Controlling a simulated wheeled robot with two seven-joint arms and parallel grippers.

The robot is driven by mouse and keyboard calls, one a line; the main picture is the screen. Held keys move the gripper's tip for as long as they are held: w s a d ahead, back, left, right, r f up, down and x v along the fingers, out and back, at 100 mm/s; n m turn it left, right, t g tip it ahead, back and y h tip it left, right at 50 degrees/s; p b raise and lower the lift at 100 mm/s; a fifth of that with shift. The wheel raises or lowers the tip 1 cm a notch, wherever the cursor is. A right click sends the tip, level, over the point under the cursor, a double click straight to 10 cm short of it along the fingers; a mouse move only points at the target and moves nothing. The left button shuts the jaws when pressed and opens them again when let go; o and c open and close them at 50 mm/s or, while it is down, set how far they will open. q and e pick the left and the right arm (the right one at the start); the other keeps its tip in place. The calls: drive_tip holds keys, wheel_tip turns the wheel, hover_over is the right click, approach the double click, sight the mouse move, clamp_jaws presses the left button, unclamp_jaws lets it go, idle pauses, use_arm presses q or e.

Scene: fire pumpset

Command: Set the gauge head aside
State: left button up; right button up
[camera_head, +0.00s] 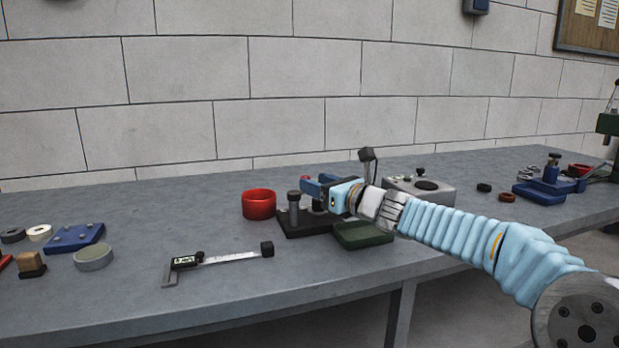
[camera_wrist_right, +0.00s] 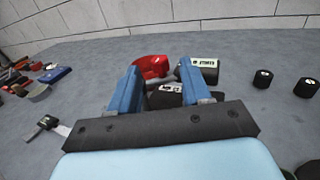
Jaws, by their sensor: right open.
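My right gripper (camera_head: 325,187) is open above a black base with upright posts (camera_head: 293,222). In the right wrist view its two blue fingers (camera_wrist_right: 160,70) are apart, with a dark block with a pale label (camera_wrist_right: 172,88) low between them. A dark piece with a pale lettered face (camera_wrist_right: 205,63) is just beyond the right finger. I cannot tell which of these is the gauge head; the gripper partly hides the base. A digital caliper-like gauge (camera_head: 190,262) lies on the bench front, apart from the gripper. My left gripper is not in view.
A red ring-shaped cup (camera_head: 258,204) stands left of the base. A green tray (camera_head: 362,236) and a grey box with a dark disc (camera_head: 425,190) are to the right. A blue plate (camera_head: 75,238) and several small parts are at left.

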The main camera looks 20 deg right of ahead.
drive_tip(key=shift+x, duration=1.55)
drive_tip(key=shift+c, duration=0.5)
clamp_jaws()
